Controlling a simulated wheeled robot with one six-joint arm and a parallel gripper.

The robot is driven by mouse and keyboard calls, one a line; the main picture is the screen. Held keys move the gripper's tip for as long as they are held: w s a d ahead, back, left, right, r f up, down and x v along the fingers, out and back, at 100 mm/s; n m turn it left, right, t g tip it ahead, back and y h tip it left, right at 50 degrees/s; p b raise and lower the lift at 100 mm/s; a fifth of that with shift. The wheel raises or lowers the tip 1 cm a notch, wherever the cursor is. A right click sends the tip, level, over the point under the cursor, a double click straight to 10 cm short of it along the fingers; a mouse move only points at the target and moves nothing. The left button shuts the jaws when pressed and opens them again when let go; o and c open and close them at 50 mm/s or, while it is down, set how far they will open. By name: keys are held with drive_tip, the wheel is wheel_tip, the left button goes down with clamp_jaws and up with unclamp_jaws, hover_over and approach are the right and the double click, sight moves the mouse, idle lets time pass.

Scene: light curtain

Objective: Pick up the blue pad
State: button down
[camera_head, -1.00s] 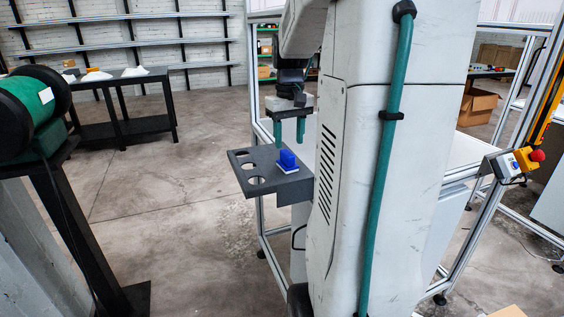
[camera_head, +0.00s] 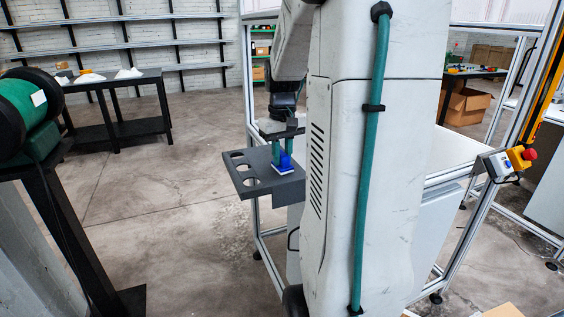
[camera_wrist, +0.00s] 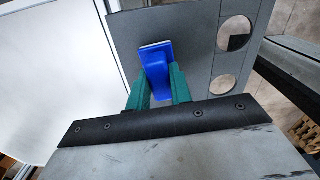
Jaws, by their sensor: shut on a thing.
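The blue pad (camera_wrist: 156,65) is a small blue block with a pale base. It sits on a dark grey shelf plate (camera_head: 240,178) with round holes, which also shows in the wrist view (camera_wrist: 200,25). My gripper (camera_wrist: 160,88) has teal fingers, one on each side of the blue pad, and is shut on it. In the head view my gripper (camera_head: 281,156) points down at the plate, and the blue pad (camera_head: 285,163) shows partly between and behind the fingers. Its pale base appears to be at the plate surface.
The plate's round holes lie beside the pad. A metal frame and white surface (camera_head: 455,150) stand to the right, with a yellow box with a red button (camera_head: 522,157). A green roller on a black stand (camera_head: 25,110) is at the left. Open floor lies between.

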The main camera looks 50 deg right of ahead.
drive_tip(key=shift+r, duration=0.1)
drive_tip(key=shift+r, duration=0.65)
drive_tip(key=a, duration=0.2)
drive_tip(key=s+a, duration=0.1)
drive_tip(key=a, duration=0.2)
drive_tip(key=shift+s+a, duration=0.15)
drive_tip(key=shift+a, duration=0.05)
drive_tip(key=s+a+f, duration=0.2)
drive_tip(key=s+a, duration=0.6)
drive_tip(key=s, duration=0.5)
drive_tip(key=shift+s+a+f, duration=0.2)
drive_tip(key=shift+s+f, duration=0.1)
drive_tip(key=c, duration=2.1)
unclamp_jaws()
drive_tip(key=shift+c, duration=0.2)
